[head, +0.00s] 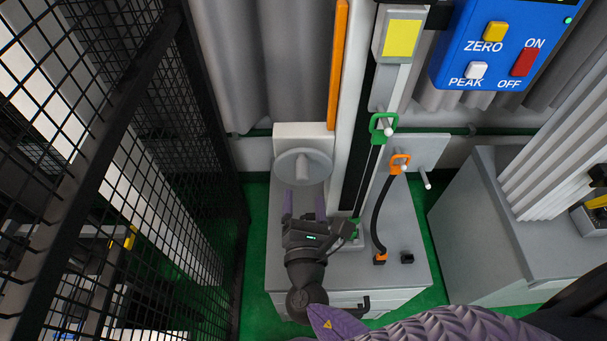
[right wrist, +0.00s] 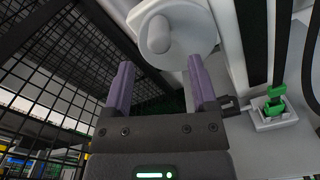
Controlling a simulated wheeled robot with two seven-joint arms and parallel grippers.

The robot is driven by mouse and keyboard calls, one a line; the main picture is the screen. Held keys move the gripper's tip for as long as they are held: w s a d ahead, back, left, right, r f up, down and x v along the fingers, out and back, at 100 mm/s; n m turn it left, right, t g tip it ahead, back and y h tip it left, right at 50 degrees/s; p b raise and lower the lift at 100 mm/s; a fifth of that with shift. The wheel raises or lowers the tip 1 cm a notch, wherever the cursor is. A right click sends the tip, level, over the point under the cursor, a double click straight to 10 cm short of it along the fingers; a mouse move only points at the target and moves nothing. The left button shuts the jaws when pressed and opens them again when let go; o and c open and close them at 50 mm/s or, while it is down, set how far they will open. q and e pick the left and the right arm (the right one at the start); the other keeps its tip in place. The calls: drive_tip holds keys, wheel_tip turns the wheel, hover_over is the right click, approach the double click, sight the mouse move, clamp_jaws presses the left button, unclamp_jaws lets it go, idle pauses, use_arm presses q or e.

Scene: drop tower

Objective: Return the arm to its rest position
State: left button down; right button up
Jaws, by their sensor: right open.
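My right gripper (head: 304,204) is over the grey base of the drop tower (head: 400,285), its two purple fingers apart with nothing between them. In the right wrist view the open fingers (right wrist: 158,88) point toward a round grey disc with a knob (right wrist: 180,30). The disc (head: 302,165) stands just beyond the fingertips in the head view; I cannot tell the exact gap. My right forearm, with purple covering, comes in from the lower right. My left gripper does not show.
A black mesh fence (head: 150,190) stands close on the left. Right of the gripper are the tower's rail (head: 360,150), a green handle (head: 383,128), an orange-ended black cable (head: 380,215) and a blue control box (head: 505,45). A grey cabinet (head: 480,230) stands at right.

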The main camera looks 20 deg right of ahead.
drive_tip(key=shift+v, duration=1.45)
